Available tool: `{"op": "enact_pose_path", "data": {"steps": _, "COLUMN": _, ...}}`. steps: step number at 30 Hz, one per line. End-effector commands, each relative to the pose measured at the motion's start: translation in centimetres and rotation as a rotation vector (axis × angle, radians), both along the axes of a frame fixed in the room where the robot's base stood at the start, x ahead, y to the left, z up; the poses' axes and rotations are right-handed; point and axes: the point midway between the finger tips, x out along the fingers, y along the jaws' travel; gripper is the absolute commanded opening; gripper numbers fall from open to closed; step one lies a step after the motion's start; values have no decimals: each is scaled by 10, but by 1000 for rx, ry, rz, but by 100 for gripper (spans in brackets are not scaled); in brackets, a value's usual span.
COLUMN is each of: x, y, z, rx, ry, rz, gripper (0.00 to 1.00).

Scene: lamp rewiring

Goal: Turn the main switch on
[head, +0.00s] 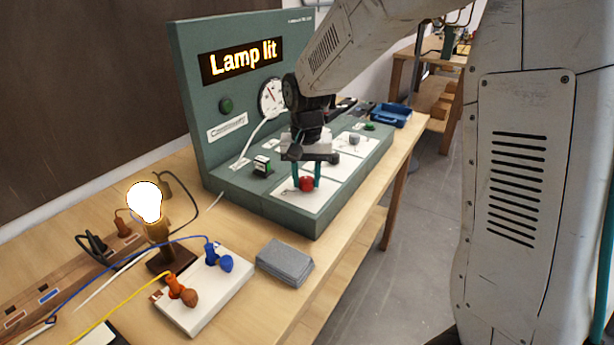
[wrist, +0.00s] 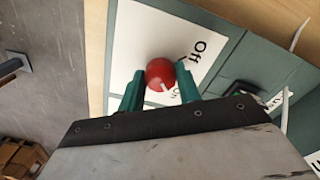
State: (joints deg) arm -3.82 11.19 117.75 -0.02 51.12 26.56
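The main switch is a red round knob (wrist: 160,73) on a white plate with "Off" and "On" labels. Its white pointer mark points to the "On" side in the wrist view. In the head view the red knob (head: 306,184) sits near the front of the green panel. My gripper (head: 306,186) points down over it, with one teal finger on each side. In the wrist view the fingers of my gripper (wrist: 160,80) are close against the knob's sides. The lamp bulb (head: 145,202) glows, and the display (head: 241,61) reads "Lamp lit".
A grey block (head: 285,262) and a white terminal board (head: 205,290) with blue and orange plugs are on the wooden bench in front of the panel. A blue tray (head: 390,115) lies at the far end. Cables run across the left of the bench. Open floor is right of it.

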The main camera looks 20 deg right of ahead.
Motion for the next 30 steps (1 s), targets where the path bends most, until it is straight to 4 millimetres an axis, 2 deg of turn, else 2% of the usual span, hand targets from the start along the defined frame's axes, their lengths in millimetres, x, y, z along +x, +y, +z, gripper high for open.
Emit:
{"op": "enact_pose_path", "data": {"steps": 1, "x": 3, "y": 0, "z": 3, "rx": 1, "ry": -10, "rz": 0, "gripper": 45}}
{"op": "enact_pose_path", "data": {"steps": 2, "x": 3, "y": 0, "z": 2, "rx": 1, "ry": -10, "rz": 0, "gripper": 53}}
{"op": "enact_pose_path", "data": {"steps": 3, "x": 3, "y": 0, "z": 2, "rx": 1, "ry": -9, "rz": 0, "gripper": 55}}
{"op": "enact_pose_path", "data": {"steps": 13, "x": 2, "y": 0, "z": 6, "rx": 1, "ry": -6, "rz": 0, "gripper": 55}}
{"op": "enact_pose_path", "data": {"steps": 24, "x": 3, "y": 0, "z": 64, "rx": 1, "ry": -8, "rz": 0, "gripper": 55}}
{"op": "enact_pose_path", "data": {"steps": 30, "x": 3, "y": 0, "z": 79, "rx": 0, "ry": -7, "rz": 0, "gripper": 55}}
